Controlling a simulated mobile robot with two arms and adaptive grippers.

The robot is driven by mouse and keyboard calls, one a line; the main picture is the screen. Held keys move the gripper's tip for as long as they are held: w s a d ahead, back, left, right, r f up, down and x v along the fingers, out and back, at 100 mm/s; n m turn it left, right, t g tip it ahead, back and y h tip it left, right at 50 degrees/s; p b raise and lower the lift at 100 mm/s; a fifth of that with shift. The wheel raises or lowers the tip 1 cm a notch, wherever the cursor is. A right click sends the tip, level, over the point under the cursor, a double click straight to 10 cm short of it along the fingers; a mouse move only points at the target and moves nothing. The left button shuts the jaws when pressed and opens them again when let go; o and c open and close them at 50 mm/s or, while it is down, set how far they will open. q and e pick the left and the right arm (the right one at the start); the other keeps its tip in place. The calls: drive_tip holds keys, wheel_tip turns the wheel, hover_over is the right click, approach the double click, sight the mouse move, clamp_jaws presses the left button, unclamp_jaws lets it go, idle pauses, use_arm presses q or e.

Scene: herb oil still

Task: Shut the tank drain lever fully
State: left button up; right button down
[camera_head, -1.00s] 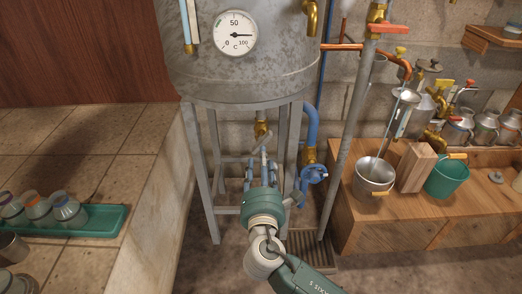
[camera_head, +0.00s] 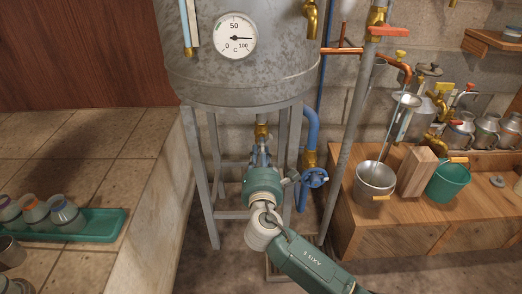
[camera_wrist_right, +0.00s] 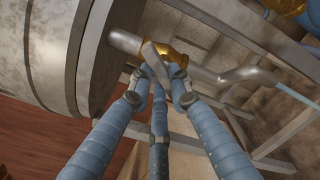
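The tank (camera_head: 245,80) is a grey metal vessel on legs with a brass drain valve (camera_head: 262,131) under its bottom. The right wrist view shows this brass valve (camera_wrist_right: 172,52) on a grey pipe. Its flat grey drain lever (camera_wrist_right: 156,62) points toward my fingers, at a steep angle across the pipe. My right gripper (camera_head: 261,155) is below the valve. In the wrist view its blue-grey fingers (camera_wrist_right: 160,82) stand apart around the lever's free end. The gripper looks open; contact with the lever cannot be told. My left gripper is not in view.
Tank legs (camera_head: 296,140) stand close on both sides of my right gripper. A blue pipe with a blue handwheel (camera_head: 315,177) is just to the right. A wooden bench (camera_head: 380,225) holds a metal pot (camera_head: 375,178) and a green bucket (camera_head: 449,181). A tiled ledge (camera_head: 85,160) is at left.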

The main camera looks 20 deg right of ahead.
drive_tip(key=shift+m, duration=0.3)
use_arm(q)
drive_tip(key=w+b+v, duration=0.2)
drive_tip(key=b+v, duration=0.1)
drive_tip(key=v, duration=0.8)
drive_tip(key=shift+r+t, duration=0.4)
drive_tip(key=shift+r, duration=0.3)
use_arm(e)
drive_tip(key=shift+s+d+f+m, duration=0.1)
drive_tip(key=shift+m, duration=2.5)
drive_tip(key=shift+d+m, duration=0.1)
drive_tip(key=shift+m, duration=2.5)
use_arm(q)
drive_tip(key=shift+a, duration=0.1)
use_arm(e)
drive_tip(key=c, duration=1.6)
unclamp_jaws()
